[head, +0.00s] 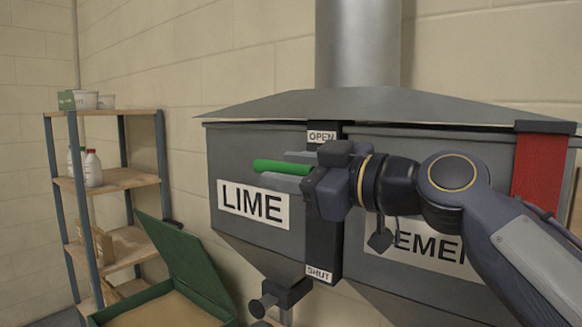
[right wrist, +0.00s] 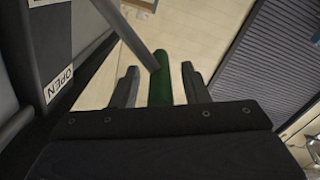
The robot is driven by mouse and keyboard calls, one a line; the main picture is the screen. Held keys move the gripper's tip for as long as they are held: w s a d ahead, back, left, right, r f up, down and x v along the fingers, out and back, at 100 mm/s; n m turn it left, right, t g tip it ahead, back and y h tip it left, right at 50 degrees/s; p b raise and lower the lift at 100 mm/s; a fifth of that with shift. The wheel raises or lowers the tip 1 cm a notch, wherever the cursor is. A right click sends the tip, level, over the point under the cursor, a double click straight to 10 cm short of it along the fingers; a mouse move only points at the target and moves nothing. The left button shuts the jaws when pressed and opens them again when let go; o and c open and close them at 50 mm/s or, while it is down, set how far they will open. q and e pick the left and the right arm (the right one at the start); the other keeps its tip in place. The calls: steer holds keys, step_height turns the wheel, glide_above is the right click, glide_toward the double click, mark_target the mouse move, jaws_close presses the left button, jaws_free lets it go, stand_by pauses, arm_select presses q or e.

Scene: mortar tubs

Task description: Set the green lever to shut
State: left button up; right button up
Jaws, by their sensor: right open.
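The green lever (head: 283,167) points out to the left in front of the LIME bin, a little below the OPEN label (head: 322,136). The SHUT label (head: 319,273) is well below it, at the foot of the same dark upright strip (head: 324,238). My right gripper (head: 290,170) is open, with one finger on each side of the lever's green grip. The right wrist view shows the green grip (right wrist: 160,86) between the two fingers, with a grey rod running to it. The lever's pivot is hidden. My left gripper is not in view.
The LIME bin (head: 228,165) and the second bin (head: 415,145) stand under a grey hood (head: 370,105). A red strip (head: 540,168) is at the right. An open green box (head: 185,265) and a shelf rack (head: 120,180) stand at the left. Below SHUT is a dark fitting (head: 287,292).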

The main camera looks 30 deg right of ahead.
jaws_close()
